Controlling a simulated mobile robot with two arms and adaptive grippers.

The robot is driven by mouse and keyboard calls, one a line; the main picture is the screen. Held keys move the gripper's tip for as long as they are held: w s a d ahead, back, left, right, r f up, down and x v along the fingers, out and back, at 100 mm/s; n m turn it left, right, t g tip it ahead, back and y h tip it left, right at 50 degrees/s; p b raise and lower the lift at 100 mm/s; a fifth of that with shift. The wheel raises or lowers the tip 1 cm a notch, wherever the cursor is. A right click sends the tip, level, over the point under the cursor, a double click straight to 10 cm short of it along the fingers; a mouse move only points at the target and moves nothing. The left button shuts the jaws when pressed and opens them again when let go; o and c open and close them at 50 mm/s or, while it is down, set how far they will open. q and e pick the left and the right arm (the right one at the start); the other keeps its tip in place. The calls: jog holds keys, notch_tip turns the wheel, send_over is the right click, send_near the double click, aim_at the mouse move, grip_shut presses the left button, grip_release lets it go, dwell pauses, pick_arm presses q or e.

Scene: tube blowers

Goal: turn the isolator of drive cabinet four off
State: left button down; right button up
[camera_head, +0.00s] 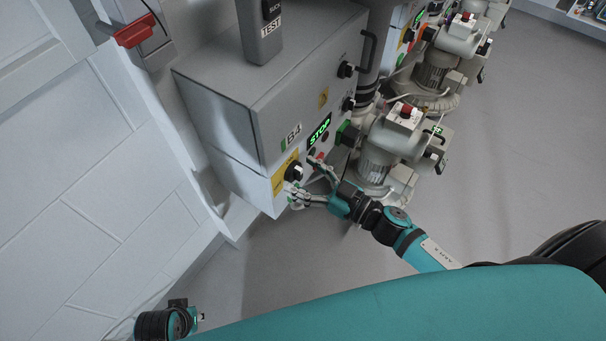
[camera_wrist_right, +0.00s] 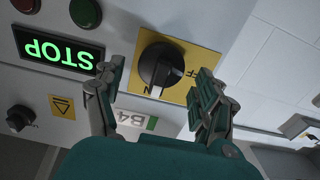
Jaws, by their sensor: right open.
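The isolator of cabinet B4 is a black rotary knob (camera_head: 292,170) on a yellow plate at the cabinet's lower front corner. In the right wrist view the knob (camera_wrist_right: 162,66) fills the gap between my fingers. Its ridge runs toward the partly hidden "ON" lettering; "OFF" is at its side. My right gripper (camera_head: 302,174) is open in front of the knob, one finger to each side; it also shows in the wrist view (camera_wrist_right: 160,84). Contact cannot be told. The B4 label (camera_wrist_right: 132,120) is partly covered by the gripper. My left gripper's fingers do not show.
A lit green STOP display (camera_wrist_right: 58,50) is beside the isolator, with a green button (camera_wrist_right: 85,12), a red button (camera_wrist_right: 27,5) and a smaller black knob (camera_wrist_right: 20,118). A motor blower (camera_head: 385,145) stands close right of my right gripper. Open floor (camera_head: 500,150) lies farther right.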

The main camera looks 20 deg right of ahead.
jog(key=shift+w+a, duration=0.1)
jog(key=shift+w, duration=0.05)
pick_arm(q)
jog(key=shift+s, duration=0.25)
pick_arm(e)
jog(key=c, duration=1.1)
